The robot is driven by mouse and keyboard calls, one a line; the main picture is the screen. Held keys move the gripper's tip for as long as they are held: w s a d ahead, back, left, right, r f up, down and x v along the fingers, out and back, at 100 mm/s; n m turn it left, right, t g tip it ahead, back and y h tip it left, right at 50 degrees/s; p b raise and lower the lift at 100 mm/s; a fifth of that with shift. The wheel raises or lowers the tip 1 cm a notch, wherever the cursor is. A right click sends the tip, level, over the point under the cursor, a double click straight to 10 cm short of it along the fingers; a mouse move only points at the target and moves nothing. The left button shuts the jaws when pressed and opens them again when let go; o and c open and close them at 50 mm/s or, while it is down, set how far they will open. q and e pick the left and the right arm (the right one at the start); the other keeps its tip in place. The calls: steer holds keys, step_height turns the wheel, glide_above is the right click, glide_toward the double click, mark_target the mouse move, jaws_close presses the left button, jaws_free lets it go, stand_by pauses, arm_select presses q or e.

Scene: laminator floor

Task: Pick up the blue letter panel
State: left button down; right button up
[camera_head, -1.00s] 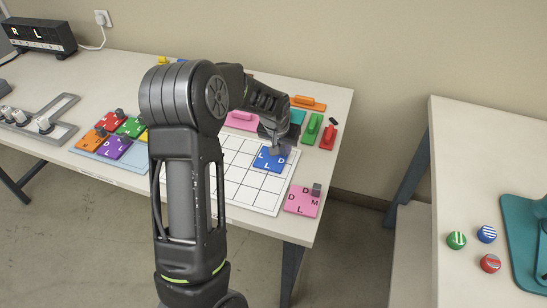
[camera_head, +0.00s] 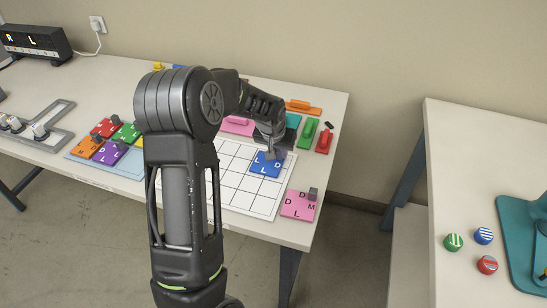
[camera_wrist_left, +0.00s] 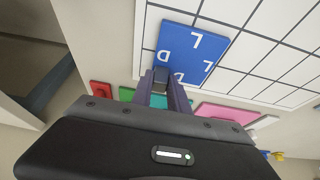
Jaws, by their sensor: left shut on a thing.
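The blue letter panel (camera_head: 264,163) lies on or just above the white grid board (camera_head: 232,192), at the board's right part in the head view. White letters L and D show on it. In the left wrist view the panel (camera_wrist_left: 197,50) is just past my fingertips. My left gripper (camera_head: 277,150) is shut on the panel's small grey knob (camera_wrist_left: 162,76), which the fingers (camera_wrist_left: 163,88) partly hide. I cannot tell whether the panel is clear of the board. My right gripper is not in view.
A pink letter panel (camera_head: 299,205) lies by the table's right edge. Several letter panels, including a purple one (camera_head: 110,153), sit on a light blue tray (camera_head: 128,170) at left. Green (camera_head: 308,131), red (camera_head: 324,141) and orange (camera_head: 303,107) pieces lie behind the board.

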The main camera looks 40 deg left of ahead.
arm_select(q)
step_height(320, 180, up, 10)
steer(key=b, duration=0.1)
stand_by(0.4)
stand_by(0.5)
